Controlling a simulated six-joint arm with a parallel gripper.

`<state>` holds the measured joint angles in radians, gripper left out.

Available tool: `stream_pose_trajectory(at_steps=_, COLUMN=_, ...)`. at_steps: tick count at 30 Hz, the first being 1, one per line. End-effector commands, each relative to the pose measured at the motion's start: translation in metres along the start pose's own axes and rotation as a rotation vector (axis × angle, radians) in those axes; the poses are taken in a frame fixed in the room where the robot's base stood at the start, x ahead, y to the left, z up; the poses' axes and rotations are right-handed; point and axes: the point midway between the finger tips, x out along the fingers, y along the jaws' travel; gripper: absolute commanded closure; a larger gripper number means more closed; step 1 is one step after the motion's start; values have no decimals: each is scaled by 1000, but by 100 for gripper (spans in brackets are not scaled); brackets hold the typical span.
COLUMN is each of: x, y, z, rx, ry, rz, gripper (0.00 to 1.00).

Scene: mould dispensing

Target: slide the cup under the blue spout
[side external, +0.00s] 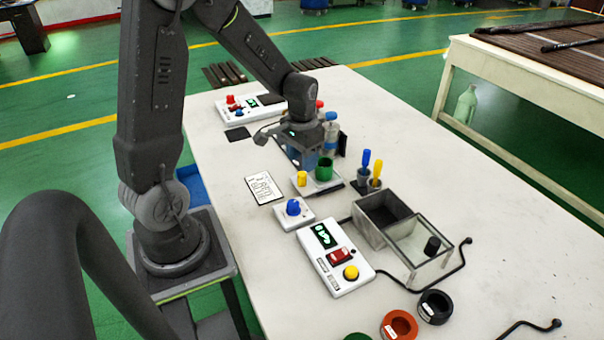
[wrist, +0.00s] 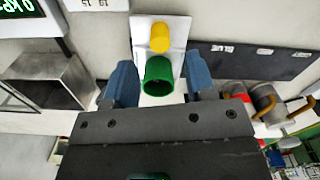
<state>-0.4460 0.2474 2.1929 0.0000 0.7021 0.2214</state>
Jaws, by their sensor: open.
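A green cup-like cylinder (side external: 323,170) stands by a yellow knob (side external: 302,179) on a small white plate. In the wrist view the green cylinder (wrist: 158,77) lies between my two blue fingers, with the yellow knob (wrist: 160,38) beyond it. My gripper (wrist: 160,66) is open, with a visible gap on each side of the cylinder; in the side view my gripper (side external: 308,160) is low beside it. A blue-topped bottle-like item (side external: 331,122) stands just behind. A blue-handled piece (side external: 366,160) stands to the right. I cannot tell which is the blue spout.
A white box with a blue knob (side external: 294,208) and a white display unit (side external: 335,258) stand nearer the camera. A grey open bin (side external: 385,215) and a clear-topped box (side external: 420,250) stand right. A printed card (side external: 263,189) lies left. The far right tabletop is clear.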

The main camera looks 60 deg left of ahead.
Motion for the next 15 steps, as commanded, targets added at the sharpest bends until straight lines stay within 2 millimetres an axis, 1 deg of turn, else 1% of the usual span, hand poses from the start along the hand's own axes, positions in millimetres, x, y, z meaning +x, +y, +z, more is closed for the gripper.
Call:
stream_pose_trajectory(at_steps=1, x=11, y=0, z=1, rx=0, ry=-5, rz=1, gripper=50)
stream_pose_trajectory(at_steps=6, x=37, y=0, z=0, rx=0, ry=-3, rz=1, gripper=50)
stream_pose_trajectory(at_steps=10, x=49, y=0, z=0, rx=0, ry=-2, rz=0, gripper=50)
stream_pose_trajectory(at_steps=15, x=54, y=0, z=0, rx=0, ry=1, rz=0, gripper=50)
